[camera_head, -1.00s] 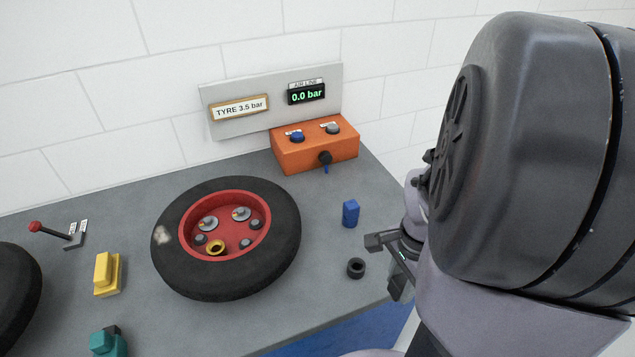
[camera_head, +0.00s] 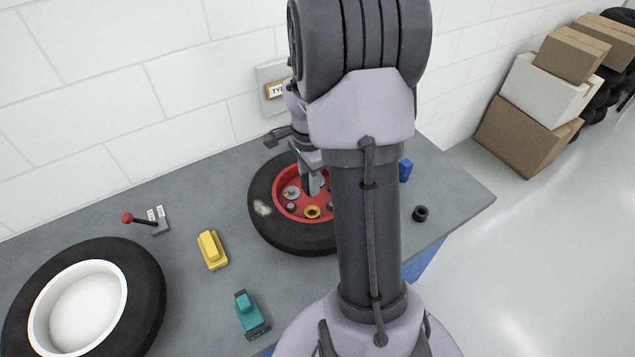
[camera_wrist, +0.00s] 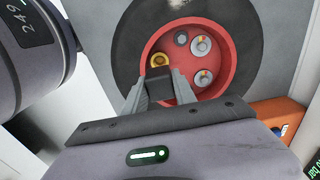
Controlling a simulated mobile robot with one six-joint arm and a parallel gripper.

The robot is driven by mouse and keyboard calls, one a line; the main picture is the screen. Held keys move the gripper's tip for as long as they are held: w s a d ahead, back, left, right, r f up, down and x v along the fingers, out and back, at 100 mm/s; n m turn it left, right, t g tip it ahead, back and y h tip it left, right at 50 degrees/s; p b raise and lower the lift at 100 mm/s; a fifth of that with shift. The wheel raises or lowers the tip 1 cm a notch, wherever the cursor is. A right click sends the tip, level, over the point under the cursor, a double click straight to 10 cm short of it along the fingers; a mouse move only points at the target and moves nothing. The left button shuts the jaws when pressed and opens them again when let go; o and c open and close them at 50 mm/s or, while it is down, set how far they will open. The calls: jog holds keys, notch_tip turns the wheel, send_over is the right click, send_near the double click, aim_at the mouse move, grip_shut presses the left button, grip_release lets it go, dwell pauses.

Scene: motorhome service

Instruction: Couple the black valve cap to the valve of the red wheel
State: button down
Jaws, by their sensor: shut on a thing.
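The red wheel (camera_head: 288,205) lies flat on the grey bench, its black tyre around a red hub. It also shows in the wrist view (camera_wrist: 215,105), with a gold ring fitting (camera_wrist: 160,61), silver discs with coloured marks and a dark stud inside the hub. My gripper (camera_wrist: 158,86) is over the hub, shut on a dark squarish thing (camera_wrist: 160,91), which looks like the black valve cap. It is close to the gold fitting; contact cannot be told. In the head view my arm hides part of the wheel, and the gripper (camera_head: 311,188) shows over the hub.
A black ring (camera_head: 420,213) and a blue block (camera_head: 405,170) lie right of the wheel. A yellow block (camera_head: 212,250), a teal device (camera_head: 250,314), a red-knobbed lever (camera_head: 140,220) and a white-hubbed wheel (camera_head: 150,285) are left. The orange box (camera_wrist: 280,112) shows in the wrist view.

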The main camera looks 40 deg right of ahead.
jog(key=shift+s+d, duration=0.15)
jog(key=shift+d, duration=0.1)
notch_tip(320, 180, down, 6)
jog(key=b, duration=0.5)
jog(key=shift+a, duration=0.1)
jog(key=shift+f+b, duration=0.15)
jog(key=shift+b, duration=0.25)
dwell(0.7)
jog(key=shift+f+b, duration=1.55)
jog(key=shift+f, duration=0.2)
jog(key=c, duration=0.9)
grip_release()
jog(key=shift+f, duration=0.1)
